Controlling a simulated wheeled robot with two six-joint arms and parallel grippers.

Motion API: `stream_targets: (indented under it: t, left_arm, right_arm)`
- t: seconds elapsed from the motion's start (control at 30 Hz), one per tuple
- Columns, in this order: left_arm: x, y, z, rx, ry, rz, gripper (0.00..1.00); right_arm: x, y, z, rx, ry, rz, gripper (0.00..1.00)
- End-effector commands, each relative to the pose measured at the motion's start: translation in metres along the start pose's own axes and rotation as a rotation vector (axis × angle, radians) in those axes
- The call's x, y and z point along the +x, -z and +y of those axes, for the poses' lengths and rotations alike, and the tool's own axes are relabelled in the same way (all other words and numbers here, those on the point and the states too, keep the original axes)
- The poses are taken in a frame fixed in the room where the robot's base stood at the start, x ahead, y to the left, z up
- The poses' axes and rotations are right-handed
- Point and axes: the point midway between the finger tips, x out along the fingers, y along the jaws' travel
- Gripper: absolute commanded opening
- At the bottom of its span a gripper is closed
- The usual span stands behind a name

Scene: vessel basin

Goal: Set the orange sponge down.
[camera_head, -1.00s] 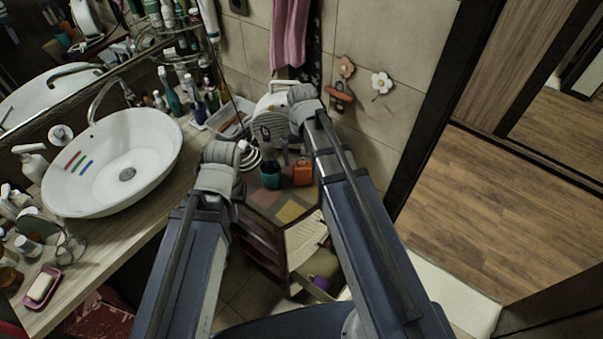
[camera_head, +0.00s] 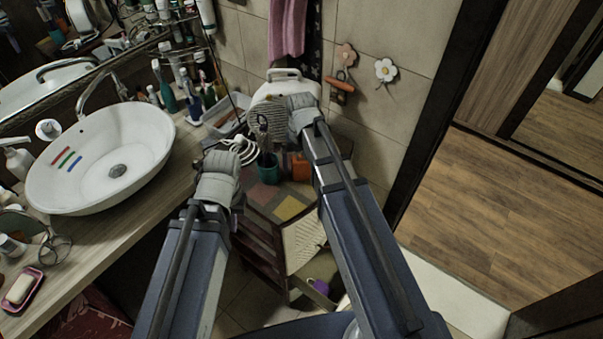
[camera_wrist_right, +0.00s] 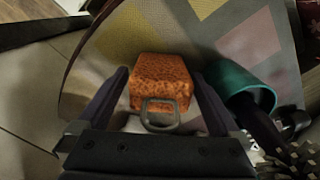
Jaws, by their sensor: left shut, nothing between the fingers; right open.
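The orange sponge (camera_head: 301,168) sits low beside a teal cup in the head view, partly behind my right arm. In the right wrist view the sponge (camera_wrist_right: 160,72) is a porous orange block with a grey loop on its near side, and appears to rest on the patterned surface (camera_wrist_right: 205,45). My right gripper (camera_wrist_right: 160,84) is open, one finger on each side of the sponge, with visible gaps to it. My left gripper (camera_head: 238,196) is shut and empty, to the left of the sponge; its fingertips are mostly hidden by its wrist.
The teal cup (camera_wrist_right: 240,85) stands close to the right of the sponge in the wrist view, with a dark handle in it. A white appliance (camera_head: 285,90) is behind by the wall. The washbasin (camera_head: 100,160) is at the left.

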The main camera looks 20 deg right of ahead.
Motion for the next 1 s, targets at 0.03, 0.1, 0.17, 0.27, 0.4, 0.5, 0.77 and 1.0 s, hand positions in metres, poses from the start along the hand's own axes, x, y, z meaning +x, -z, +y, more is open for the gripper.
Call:
stream_targets:
  t: [0.03,0.1,0.17,0.27,0.4,0.5,0.77,1.0]
  left_arm:
    - [0.0020,0.0001,0.0002,0.000,0.000,0.000,0.00]
    - [0.0008,0.0001,0.0001,0.000,0.000,0.000,0.00]
    - [0.0003,0.0000,0.0000,0.000,0.000,0.000,0.00]
    - [0.0002,0.0000,0.0000,0.000,0.000,0.000,0.00]
    - [0.0002,0.0000,0.0000,0.000,0.000,0.000,0.00]
    - [0.0003,0.0000,0.0000,0.000,0.000,0.000,0.00]
    - [0.0003,0.0000,0.0000,0.000,0.000,0.000,0.00]
    - [0.0003,0.0000,0.0000,0.000,0.000,0.000,0.00]
  right_arm:
    - [0.0021,0.0000,0.0000,0.000,0.000,0.000,1.00]
    - [0.0008,0.0000,0.0000,0.000,0.000,0.000,1.00]
    - [0.0003,0.0000,0.0000,0.000,0.000,0.000,1.00]
    - [0.0002,0.0000,0.0000,0.000,0.000,0.000,0.95]
    - [0.0002,-0.0001,0.0000,0.000,0.000,0.000,0.80]
    - [0.0003,-0.0001,0.0000,0.000,0.000,0.000,0.69]
    - [0.0003,0.0000,0.0000,0.000,0.000,0.000,0.39]
    - [0.0003,0.0000,0.0000,0.000,0.000,0.000,0.12]
